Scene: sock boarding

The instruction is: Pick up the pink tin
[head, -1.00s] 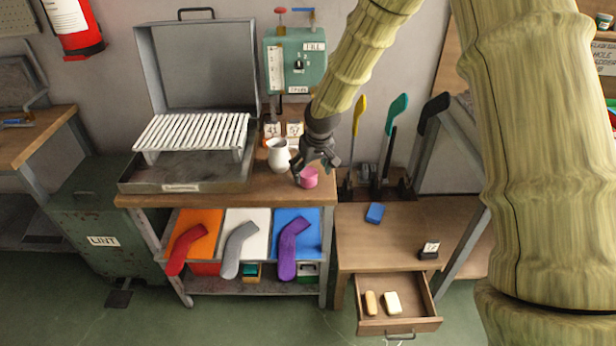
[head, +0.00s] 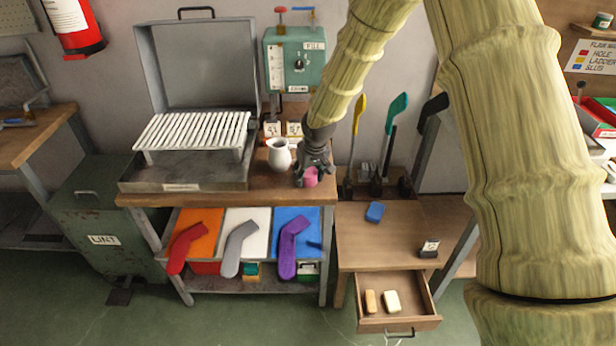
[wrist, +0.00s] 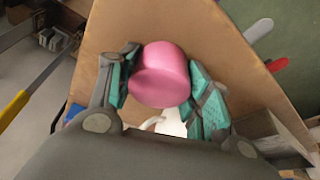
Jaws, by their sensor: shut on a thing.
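The pink tin (head: 311,177) stands at the right end of the wooden bench top, near its front edge. In the wrist view the tin (wrist: 160,73) sits between the two teal finger pads. My gripper (head: 312,172) reaches down over the tin in the head view and partly hides it. In the wrist view my gripper (wrist: 162,88) has its fingers closed on both sides of the tin. I cannot see any gap between the tin and the bench.
A white jug (head: 279,154) stands just left of my gripper. A metal tray with a white slatted rack (head: 194,131) fills the bench's left part. A lower table with a blue block (head: 375,211) and an open drawer (head: 416,312) is at the right.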

